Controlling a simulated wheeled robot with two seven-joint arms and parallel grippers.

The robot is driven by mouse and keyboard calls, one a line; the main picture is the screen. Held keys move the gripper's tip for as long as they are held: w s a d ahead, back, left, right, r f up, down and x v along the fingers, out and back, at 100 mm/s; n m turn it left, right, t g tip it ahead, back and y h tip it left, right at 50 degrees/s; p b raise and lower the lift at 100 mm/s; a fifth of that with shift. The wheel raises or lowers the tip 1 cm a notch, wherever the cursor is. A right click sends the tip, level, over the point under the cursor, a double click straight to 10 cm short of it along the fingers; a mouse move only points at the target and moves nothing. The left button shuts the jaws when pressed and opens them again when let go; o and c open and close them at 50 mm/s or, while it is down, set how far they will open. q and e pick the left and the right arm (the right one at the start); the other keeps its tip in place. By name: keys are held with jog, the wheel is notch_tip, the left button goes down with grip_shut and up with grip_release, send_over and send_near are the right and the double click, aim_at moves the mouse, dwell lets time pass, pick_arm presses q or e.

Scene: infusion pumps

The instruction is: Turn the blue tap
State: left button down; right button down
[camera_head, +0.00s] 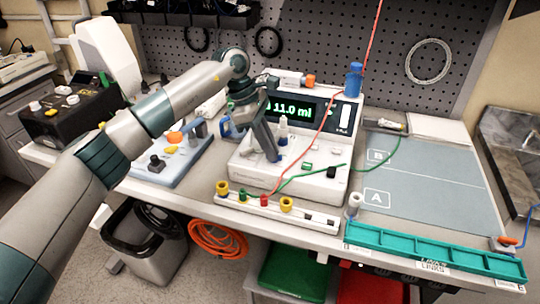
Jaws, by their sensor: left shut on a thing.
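The pump (318,178) is a white unit on the bench with a green display reading 11.0 ml. A small tap with a white top and blue lower part (283,139) stands on the pump's sloping front, below the display. My left gripper (272,157) reaches down from the upper left onto the pump's front, beside the tap. Its dark fingers are shut, apparently on the blue tap; the exact contact is partly hidden by the finger. Another blue piece (225,127) shows just left of the gripper. My right gripper is not in view.
A blue bottle (354,80) stands at the pump's back right. Red and green leads cross the pump's front to a white strip (313,216) of coloured sockets. A light-blue board (170,160) with knobs lies to the left. The grey mat (435,190) on the right is clear.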

pick_arm(q)
jog(key=shift+f, duration=0.1)
jog(key=shift+m+b, duration=0.5)
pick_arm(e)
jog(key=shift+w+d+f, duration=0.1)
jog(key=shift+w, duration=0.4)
pick_arm(q)
jog(key=c, duration=1.9)
grip_release()
jog(key=shift+o, duration=0.2)
jog(key=shift+r, duration=0.25)
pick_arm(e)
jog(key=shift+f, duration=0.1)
